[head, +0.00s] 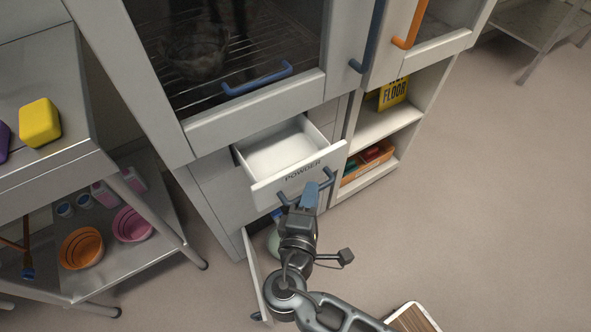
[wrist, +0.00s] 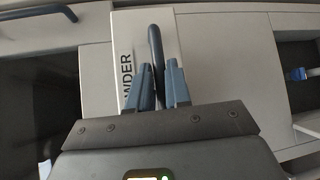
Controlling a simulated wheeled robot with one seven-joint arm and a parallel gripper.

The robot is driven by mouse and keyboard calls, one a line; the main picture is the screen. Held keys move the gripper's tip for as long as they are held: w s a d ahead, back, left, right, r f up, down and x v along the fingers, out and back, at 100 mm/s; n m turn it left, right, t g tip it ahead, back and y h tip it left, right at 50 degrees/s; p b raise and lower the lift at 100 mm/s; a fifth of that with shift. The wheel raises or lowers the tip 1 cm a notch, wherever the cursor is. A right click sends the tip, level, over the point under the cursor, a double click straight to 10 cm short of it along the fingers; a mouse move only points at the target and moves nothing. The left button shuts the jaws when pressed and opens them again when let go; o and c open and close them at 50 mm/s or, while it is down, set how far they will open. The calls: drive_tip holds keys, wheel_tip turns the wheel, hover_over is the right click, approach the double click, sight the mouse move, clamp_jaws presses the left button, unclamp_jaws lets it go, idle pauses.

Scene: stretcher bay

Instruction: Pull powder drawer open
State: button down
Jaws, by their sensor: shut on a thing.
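The powder drawer (head: 269,184) is a white drawer labelled POWDER in the grey cabinet. In the head view it stands pulled out, and its inside looks empty. Its blue bar handle (head: 327,179) is on the front. In the wrist view, the drawer front (wrist: 127,48) shows part of the label, and the handle (wrist: 155,48) runs between my fingers. My gripper (head: 309,188) is at the handle in the head view. It is shut on the handle, with both blue fingers around it in the wrist view (wrist: 160,80).
Below, a lower cabinet door (head: 256,273) stands open beside my arm. A metal cart (head: 60,172) with a yellow block (head: 39,122) and bowls is at left. Open shelves (head: 384,122) hold an orange bin (head: 367,163) at right. The floor (head: 480,190) at right is mostly clear.

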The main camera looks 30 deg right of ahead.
drive_tip(key=s, duration=0.3)
drive_tip(key=shift+s, duration=0.25)
drive_tip(key=c, duration=1.1)
unclamp_jaws()
drive_tip(key=v, duration=0.7)
drive_tip(key=shift+s+a, duration=0.25)
drive_tip(key=shift+s, duration=0.05)
